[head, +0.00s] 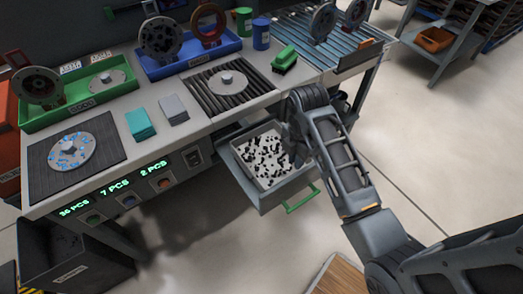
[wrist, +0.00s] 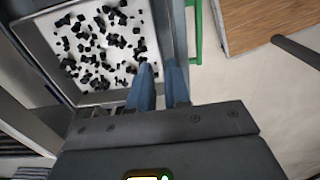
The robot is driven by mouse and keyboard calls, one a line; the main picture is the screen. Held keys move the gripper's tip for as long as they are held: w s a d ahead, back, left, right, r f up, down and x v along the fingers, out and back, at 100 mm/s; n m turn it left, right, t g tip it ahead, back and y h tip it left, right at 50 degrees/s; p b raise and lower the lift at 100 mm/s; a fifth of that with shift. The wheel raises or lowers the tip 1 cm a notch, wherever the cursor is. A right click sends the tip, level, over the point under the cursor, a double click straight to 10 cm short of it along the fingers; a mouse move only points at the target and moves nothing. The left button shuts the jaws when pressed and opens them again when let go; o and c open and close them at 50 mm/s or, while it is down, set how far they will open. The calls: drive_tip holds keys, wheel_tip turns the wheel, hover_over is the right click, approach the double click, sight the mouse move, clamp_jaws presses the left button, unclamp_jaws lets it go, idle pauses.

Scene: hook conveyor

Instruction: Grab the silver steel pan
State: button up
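A shallow silver pan with a pale inside and many small black bits (head: 284,177) sits in the open drawer (head: 262,196) below the bench. In the wrist view the pan (wrist: 60,88) fills the upper left. My gripper (wrist: 164,84) points down at the pan's near side edge, its two blue-grey fingers a small gap apart. One finger is over the pan's side and the other is toward the drawer wall. The rim seems to pass between them, but I cannot tell whether they press on it. In the head view my arm hides the fingertips.
The drawer has a green handle (head: 302,198) at its front. The bench (head: 205,133) above carries a green tray (head: 78,107), a blue tray (head: 190,60), dark mats with discs, and a roller conveyor (head: 310,40). Open floor lies in front, with a wooden board (head: 335,280) low down.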

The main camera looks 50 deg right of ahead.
drive_tip(key=shift+w+a+f, duration=0.15)
drive_tip(key=shift+f, duration=1.8)
drive_tip(key=shift+w+a+f, duration=0.1)
drive_tip(key=shift+a+f, duration=0.05)
drive_tip(key=shift+f, duration=1.8)
clamp_jaws()
drive_tip(key=shift+r, duration=0.1)
